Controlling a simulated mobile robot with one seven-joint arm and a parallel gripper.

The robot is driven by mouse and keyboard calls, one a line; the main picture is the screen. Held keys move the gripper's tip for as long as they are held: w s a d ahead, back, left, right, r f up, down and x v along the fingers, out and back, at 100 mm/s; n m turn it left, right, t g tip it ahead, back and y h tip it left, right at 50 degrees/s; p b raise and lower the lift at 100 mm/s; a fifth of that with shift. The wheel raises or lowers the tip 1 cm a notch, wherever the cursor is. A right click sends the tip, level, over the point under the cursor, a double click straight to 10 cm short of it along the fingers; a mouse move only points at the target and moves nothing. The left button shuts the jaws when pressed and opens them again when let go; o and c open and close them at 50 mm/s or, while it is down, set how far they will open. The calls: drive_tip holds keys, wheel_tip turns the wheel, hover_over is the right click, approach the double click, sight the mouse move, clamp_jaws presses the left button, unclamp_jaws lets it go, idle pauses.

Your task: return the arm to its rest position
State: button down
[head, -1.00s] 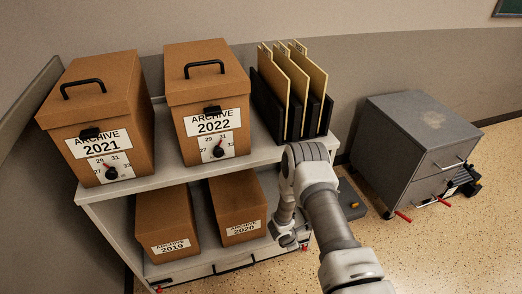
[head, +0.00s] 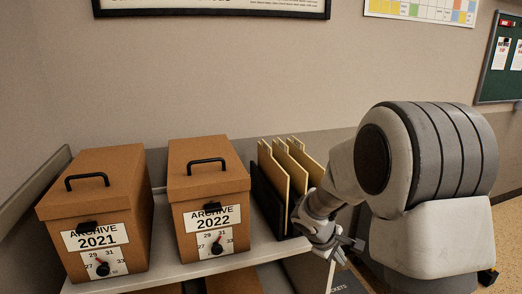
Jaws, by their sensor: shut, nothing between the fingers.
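My arm is raised at the right of the head view, with its large grey joint close to the camera. My gripper (head: 352,245) hangs below and left of that joint, in front of the right end of the shelf. It is small in view and partly in shadow. It is shut and nothing shows in it.
Archive boxes 2021 (head: 97,232) and 2022 (head: 209,195) stand on the shelf top (head: 160,275). Folders (head: 290,172) in a black holder stand right of them, close behind my gripper. A framed board (head: 215,8) and a green noticeboard (head: 497,85) hang on the wall.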

drive_tip(key=s+a+r+m+t+y, duration=0.1)
drive_tip(key=s+a+r+m+y, duration=0.15)
drive_tip(key=s+r, duration=0.5)
drive_tip(key=s+a+r+m+t+y, duration=0.15)
drive_tip(key=s+r+m, duration=0.25)
drive_tip(key=s, duration=0.6)
drive_tip(key=s+a+r+m+y, duration=0.2)
drive_tip(key=s+a+r+m, duration=0.1)
drive_tip(key=s+r, duration=0.4)
wheel_tip(320, 180, up, 19)
drive_tip(key=s+p, duration=0.1)
drive_tip(key=p, duration=1.9)
drive_tip(key=shift+d+f, duration=0.2)
drive_tip(key=shift+d, duration=0.1)
drive_tip(key=shift+n, duration=0.25)
